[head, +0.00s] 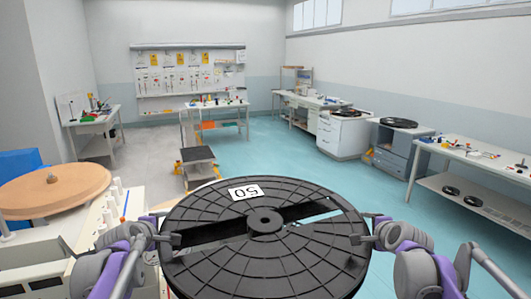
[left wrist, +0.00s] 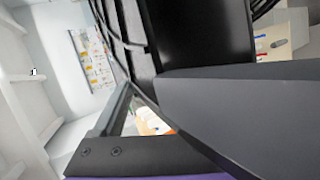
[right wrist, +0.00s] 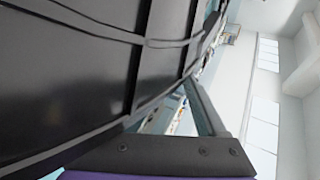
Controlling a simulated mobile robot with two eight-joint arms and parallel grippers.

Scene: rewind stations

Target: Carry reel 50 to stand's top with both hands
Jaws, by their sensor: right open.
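Reel 50 (head: 225,262), a large black spoked disc with a white "50" label, lies flat and face up in front of me in the head view. My left gripper (head: 170,240) is at its left rim and my right gripper (head: 364,228) is at its right rim. The right gripper is open at the rim. Whether the left jaws are closed on the rim is unclear. The reel's dark side fills much of the right wrist view (right wrist: 70,70) and shows in the left wrist view (left wrist: 205,35). What is beneath the reel is hidden. I cannot tell which piece is the stand.
A wooden disc (head: 50,190) lies at left beside a white machine with pegs (head: 112,205). A low dark-topped trolley (head: 198,154) stands ahead. At right are a white cabinet (head: 340,140), a grey cabinet (head: 392,155) and a long bench (head: 480,160). Teal floor (head: 290,165) is clear between.

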